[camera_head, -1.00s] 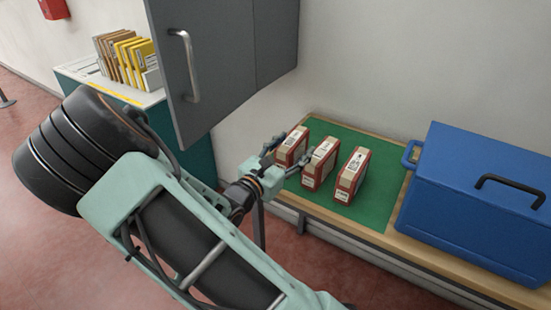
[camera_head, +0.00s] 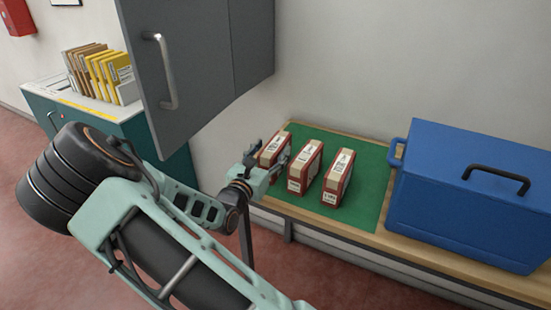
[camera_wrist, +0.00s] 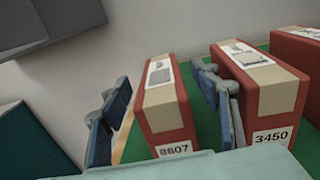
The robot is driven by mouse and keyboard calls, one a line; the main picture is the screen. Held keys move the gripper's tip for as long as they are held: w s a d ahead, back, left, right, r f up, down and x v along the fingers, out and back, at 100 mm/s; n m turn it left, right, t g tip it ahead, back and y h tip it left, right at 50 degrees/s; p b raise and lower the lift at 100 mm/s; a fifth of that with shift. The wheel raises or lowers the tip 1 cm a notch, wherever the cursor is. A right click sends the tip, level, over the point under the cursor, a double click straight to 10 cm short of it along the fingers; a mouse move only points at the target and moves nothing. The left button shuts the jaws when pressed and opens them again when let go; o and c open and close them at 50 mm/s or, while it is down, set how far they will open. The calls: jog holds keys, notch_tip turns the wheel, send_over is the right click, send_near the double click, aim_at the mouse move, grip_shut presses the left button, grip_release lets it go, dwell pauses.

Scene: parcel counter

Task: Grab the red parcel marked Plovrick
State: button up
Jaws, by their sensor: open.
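Three upright red parcels with tan tops and white labels stand in a row on a green mat (camera_head: 366,205). My open gripper (camera_head: 267,159) is at the leftmost parcel (camera_head: 275,146), partly hiding it. In the wrist view, my gripper (camera_wrist: 168,108) has one finger on each side of this parcel (camera_wrist: 182,118), marked 8807. The right finger is in the gap before the middle parcel (camera_head: 306,166), marked 3450 in the wrist view (camera_wrist: 278,98). The right parcel (camera_head: 339,177) is cut off in the wrist view (camera_wrist: 297,52). I cannot read the name Plovrick on any.
A blue lidded box (camera_head: 465,205) with a black handle stands right of the mat. A grey cabinet (camera_head: 190,75) with a metal handle hangs above and left of the parcels. A teal cabinet (camera_head: 125,125) with yellow and brown envelopes stands at the left.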

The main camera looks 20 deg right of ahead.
aim_at(276, 144)
jog(key=x, duration=0.3)
jog(key=shift+d, duration=0.15)
jog(key=shift+c, duration=0.4)
jog(key=shift+r, duration=0.1)
jog(key=c, duration=1.4)
jog(key=shift+c, duration=0.2)
